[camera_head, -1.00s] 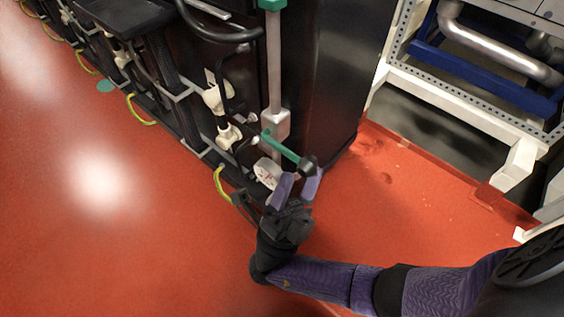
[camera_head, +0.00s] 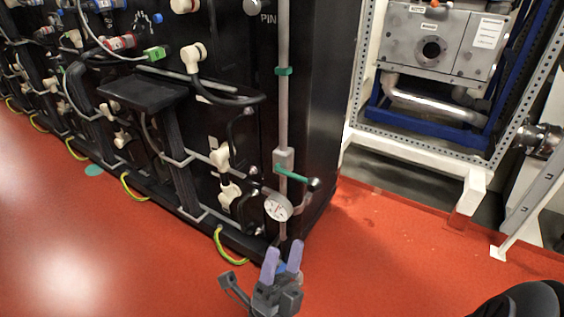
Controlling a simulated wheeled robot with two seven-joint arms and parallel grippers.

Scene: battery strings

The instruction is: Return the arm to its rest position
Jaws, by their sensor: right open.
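My right gripper (camera_head: 282,262) is at the bottom centre of the head view, low in front of the black cabinet's corner. Its two purple fingers point up, apart, with nothing between them. A green-handled lever (camera_head: 292,174) with a black knob is on the vertical grey pipe (camera_head: 283,110), above the gripper and clear of it. A round white gauge (camera_head: 278,207) sits just below the lever. Most of my right arm is outside the picture. My left gripper is not in the picture.
Black battery cabinets (camera_head: 315,110) with cables and connectors run along the left. A white frame (camera_head: 410,152) with a grey metal unit (camera_head: 440,45) stands at right. The red floor (camera_head: 370,270) is open in front.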

